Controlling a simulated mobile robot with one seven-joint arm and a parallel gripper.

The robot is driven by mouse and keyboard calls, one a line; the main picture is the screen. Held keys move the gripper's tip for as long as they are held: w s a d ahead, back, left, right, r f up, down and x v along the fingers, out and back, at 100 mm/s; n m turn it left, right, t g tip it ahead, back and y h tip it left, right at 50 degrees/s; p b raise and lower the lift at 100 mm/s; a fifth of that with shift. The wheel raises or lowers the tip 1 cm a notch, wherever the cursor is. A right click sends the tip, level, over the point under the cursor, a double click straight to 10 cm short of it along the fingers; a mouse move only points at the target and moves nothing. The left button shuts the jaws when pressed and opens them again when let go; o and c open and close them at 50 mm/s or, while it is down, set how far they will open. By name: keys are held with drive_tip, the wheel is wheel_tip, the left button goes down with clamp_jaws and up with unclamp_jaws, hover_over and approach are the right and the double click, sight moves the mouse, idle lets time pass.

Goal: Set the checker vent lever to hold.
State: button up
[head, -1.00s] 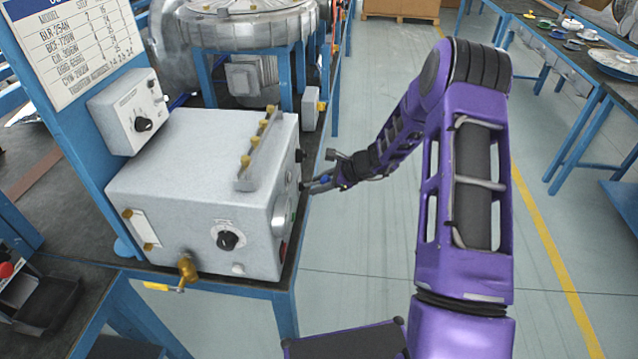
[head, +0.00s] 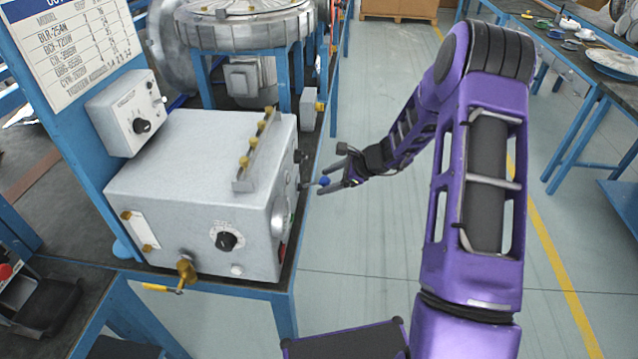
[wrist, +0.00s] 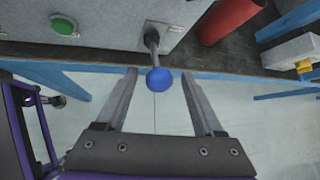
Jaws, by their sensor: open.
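The checker is a light grey metal box (head: 165,180) on the bench at left. A lever with a blue ball knob (head: 324,181) sticks out from its right side. In the wrist view the lever's metal rod (wrist: 151,38) runs from the box to the blue knob (wrist: 159,80). My gripper (head: 319,187) is open beside that side of the box. In the wrist view my gripper (wrist: 160,76) has one finger on each side of the knob, with gaps showing. No hold marking is readable.
A green button (wrist: 63,26) and a red cylinder (wrist: 228,20) flank the lever. A brass valve with a yellow handle (head: 162,288) is on the box's front. A control box (head: 128,112) stands behind. The aisle floor (head: 380,250) at right is clear.

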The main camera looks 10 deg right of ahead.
drive_tip(key=v, duration=1.3)
